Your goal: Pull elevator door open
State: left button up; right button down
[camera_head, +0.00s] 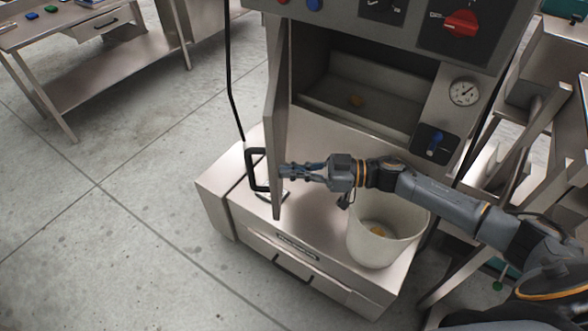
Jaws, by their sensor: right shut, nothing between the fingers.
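The metal door (277,110) of the machine stands swung out, seen nearly edge-on, with the compartment (350,105) behind it uncovered. A black handle (249,170) sticks out from the door's left face. My right gripper (285,171) comes in from the right, on the inner side of the door. It is shut and empty, its fingertips at or very close to the door's inner face; I cannot tell if they touch. The handle is on the opposite side of the door from it. My left gripper is not in view.
A pale bucket (375,252) with something brown inside stands on the machine's base (300,235), below my right arm. A red knob (461,23) and gauge (464,92) sit at right. Floor on the left is clear.

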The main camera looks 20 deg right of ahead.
aim_at(253, 171)
jog(key=shift+a, duration=0.1)
jog(key=w+a+m+t+p, duration=0.1)
jog(key=a, duration=0.2)
jog(key=w+a+t+h+p, duration=0.1)
jog(key=a+p, duration=0.1)
jog(key=a, duration=0.1)
jog(key=w+a+m+t+p, duration=0.1)
jog(key=a, duration=0.2)
jog(key=shift+w+a+r+m+h+p, duration=0.3)
jog(key=shift+w+a+r+p, duration=0.05)
jog(key=shift+a, duration=0.05)
jog(key=w+a+m+t+h+b, duration=0.1)
jog(key=w+a+t+b, duration=0.1)
jog(key=w+a, duration=0.7)
jog(key=shift+w+a+f, duration=0.25)
jog(key=shift+a+f, duration=0.1)
jog(key=shift+a, duration=0.95)
